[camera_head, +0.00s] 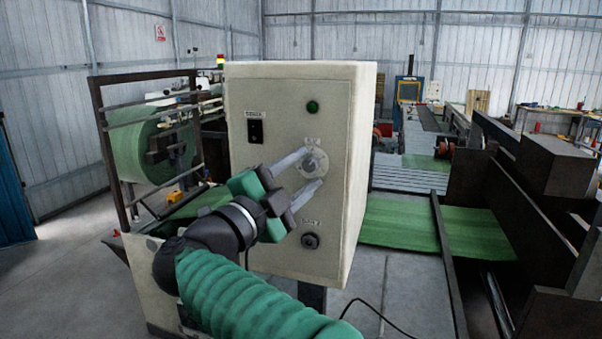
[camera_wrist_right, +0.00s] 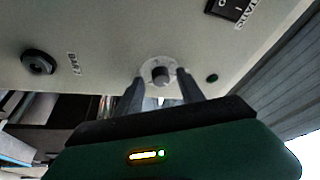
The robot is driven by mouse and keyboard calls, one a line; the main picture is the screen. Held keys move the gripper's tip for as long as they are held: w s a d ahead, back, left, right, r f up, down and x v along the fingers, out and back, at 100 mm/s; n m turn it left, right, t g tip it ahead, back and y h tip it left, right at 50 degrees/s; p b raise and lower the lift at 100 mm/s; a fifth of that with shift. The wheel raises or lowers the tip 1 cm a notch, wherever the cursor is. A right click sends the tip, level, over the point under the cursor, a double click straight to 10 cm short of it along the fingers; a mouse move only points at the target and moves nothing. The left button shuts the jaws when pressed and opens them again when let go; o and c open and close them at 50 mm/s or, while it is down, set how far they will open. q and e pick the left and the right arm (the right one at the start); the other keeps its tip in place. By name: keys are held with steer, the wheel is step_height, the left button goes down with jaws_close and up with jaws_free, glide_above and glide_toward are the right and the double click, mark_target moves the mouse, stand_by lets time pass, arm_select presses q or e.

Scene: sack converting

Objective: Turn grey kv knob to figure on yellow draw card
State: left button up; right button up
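The grey kv knob (camera_head: 313,162) sits on a pale round dial on the front of the cream control box (camera_head: 285,88). In the right wrist view the knob (camera_wrist_right: 160,75) shows between the fingertips, with a gap on each side. My right gripper (camera_head: 312,168) is open, its two fingers pointing at the dial, one above and one below the knob in the head view. I cannot tell how far the tips are from the panel. The dial figures are too small to read. I cannot make out a yellow draw card. My left gripper is not in view.
The panel also has a black switch (camera_head: 254,127), a green lamp (camera_head: 312,106) and a black lower knob (camera_head: 310,240). A green roll (camera_head: 140,152) in a frame stands behind at the left. Green sheet (camera_head: 400,221) and dark machinery lie at the right.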

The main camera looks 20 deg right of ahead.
steer(key=b+v, duration=0.2)
steer(key=v, duration=0.5)
steer(key=shift+a, duration=0.4)
steer(key=shift+f, duration=0.1)
